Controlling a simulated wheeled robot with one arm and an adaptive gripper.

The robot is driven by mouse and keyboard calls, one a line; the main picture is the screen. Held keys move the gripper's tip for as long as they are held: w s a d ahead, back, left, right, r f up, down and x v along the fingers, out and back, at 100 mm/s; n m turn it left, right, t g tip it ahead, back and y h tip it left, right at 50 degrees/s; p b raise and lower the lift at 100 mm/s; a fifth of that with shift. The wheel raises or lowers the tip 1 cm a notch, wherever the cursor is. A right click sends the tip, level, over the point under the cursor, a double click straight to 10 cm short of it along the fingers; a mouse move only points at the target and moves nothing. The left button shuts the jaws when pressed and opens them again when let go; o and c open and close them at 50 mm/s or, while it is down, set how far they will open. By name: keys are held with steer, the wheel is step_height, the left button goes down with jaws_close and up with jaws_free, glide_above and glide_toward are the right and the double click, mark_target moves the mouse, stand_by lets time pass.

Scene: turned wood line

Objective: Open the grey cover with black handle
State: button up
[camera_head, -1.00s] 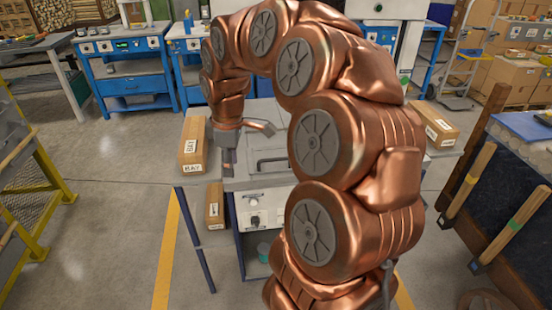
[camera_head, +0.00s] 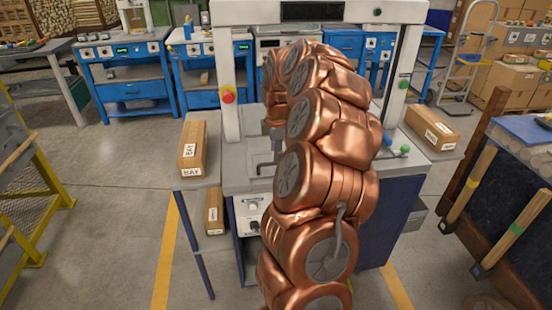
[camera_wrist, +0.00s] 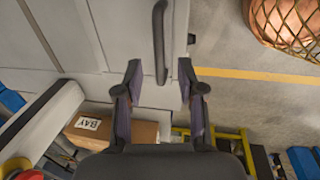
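The grey cover (camera_wrist: 123,35) is a flat light-grey panel in the wrist view and lies closed on the machine. Its black handle (camera_wrist: 159,40) is a raised bar running up the picture. My gripper (camera_wrist: 160,72) is open and empty. The handle's near end shows between its two fingertips, with a gap on both sides; I cannot tell how far above it they are. In the head view my copper arm hides most of the cover, and part of the handle (camera_head: 265,169) shows just below my gripper (camera_head: 276,145).
A grey machine frame (camera_head: 231,75) with a red button (camera_head: 227,96) rises around the arm. A cardboard box (camera_head: 192,147) lies on a side shelf at left, another box (camera_head: 432,125) at right. Open floor (camera_head: 110,220) lies at left.

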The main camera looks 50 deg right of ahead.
mark_target(276, 164)
steer(key=shift+w+d+f, duration=0.15)
steer(key=shift+w+f, duration=0.05)
steer(key=shift+f, duration=0.8)
steer(key=shift+w+d+f, duration=0.1)
steer(key=shift+w+f, duration=0.05)
steer(key=shift+f, duration=0.85)
jaws_close()
